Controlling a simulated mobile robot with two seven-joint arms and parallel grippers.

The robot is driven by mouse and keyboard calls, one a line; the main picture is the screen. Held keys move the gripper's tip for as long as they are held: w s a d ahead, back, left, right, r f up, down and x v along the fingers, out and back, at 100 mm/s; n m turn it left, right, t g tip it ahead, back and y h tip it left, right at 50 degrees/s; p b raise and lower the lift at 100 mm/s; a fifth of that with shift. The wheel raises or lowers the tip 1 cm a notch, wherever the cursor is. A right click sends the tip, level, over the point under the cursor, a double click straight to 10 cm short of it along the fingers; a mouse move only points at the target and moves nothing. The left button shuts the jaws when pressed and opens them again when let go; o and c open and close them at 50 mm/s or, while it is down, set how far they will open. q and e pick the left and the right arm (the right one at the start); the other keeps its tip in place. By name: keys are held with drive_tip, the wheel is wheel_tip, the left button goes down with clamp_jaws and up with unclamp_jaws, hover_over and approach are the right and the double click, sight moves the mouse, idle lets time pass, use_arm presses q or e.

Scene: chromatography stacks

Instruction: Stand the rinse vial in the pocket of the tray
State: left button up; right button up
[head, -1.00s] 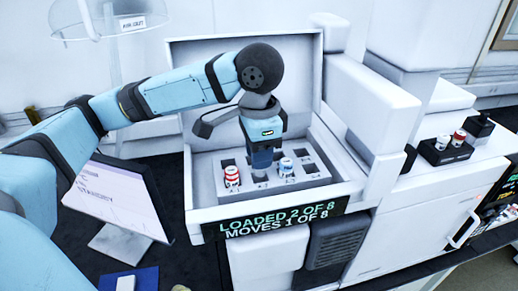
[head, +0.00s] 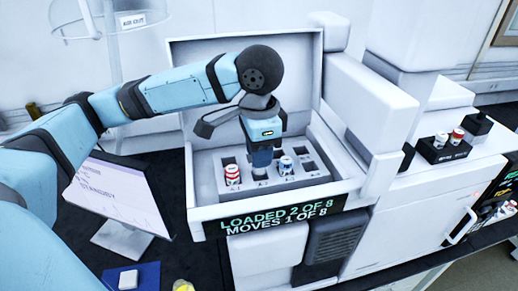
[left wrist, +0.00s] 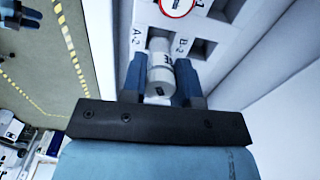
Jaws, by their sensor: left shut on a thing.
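My left gripper (head: 262,158) points down over the pale tray (head: 302,179) in the open white box. In the left wrist view its two blue fingers (left wrist: 162,85) are shut on a white vial (left wrist: 160,73) with dark marks, which I take for the rinse vial. The vial is beside the A-2 and B-2 labels. I cannot tell whether its end is inside a pocket. In the head view the gripper hides the vial. A red-and-white vial (head: 232,175) and a blue-and-white vial (head: 286,165) stand in other pockets.
A display (head: 280,219) on the box front reads "LOADED 2 OF 8, MOVES 1 OF 8". The raised lid (head: 205,80) stands behind the arm. A dark rack (head: 443,152) with vials is at the right. A screen (head: 115,200) stands at the left.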

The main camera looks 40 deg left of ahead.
use_arm(q)
drive_tip(key=shift+f, duration=0.2)
drive_tip(key=shift+f, duration=1.1)
drive_tip(key=shift+f, duration=0.15)
drive_tip(key=shift+f, duration=0.5)
drive_tip(key=o, duration=1.4)
drive_tip(key=shift+r, duration=0.1)
